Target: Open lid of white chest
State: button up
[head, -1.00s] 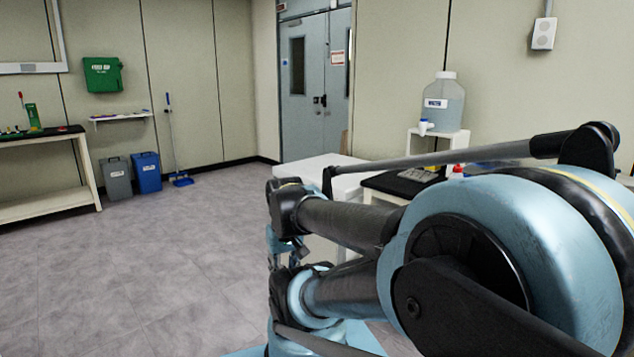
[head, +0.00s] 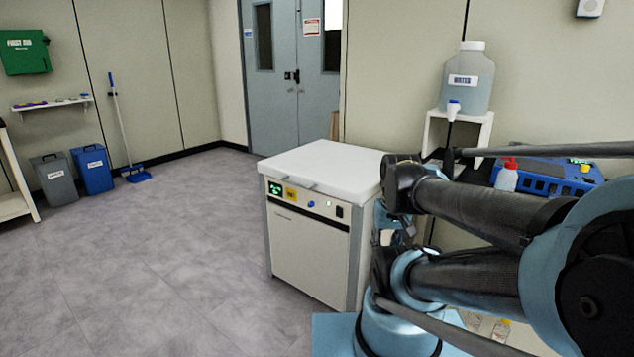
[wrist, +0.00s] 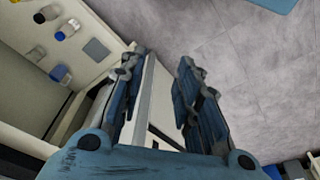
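The white chest (head: 308,245) stands on the floor in the middle of the head view, with a green display and buttons on its front panel. Its thick white lid (head: 325,166) lies flat and shut on top, with a handle (head: 292,182) at the front edge. In the wrist view my gripper (wrist: 162,65) has its two blue fingers apart. A pale surface shows between and below them; I cannot tell whether it is the chest. In the head view my arm covers the chest's right side, and my fingers cannot be made out.
A blue crate (head: 560,171) and a red-capped bottle (head: 507,176) are at the right behind my arm. A water jug (head: 467,78) stands on a white stand. Grey (head: 55,180) and blue (head: 93,170) bins stand by the left wall. The floor left of the chest is clear.

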jog(key=shift+w+a, duration=0.1)
jog(key=shift+w, duration=0.15)
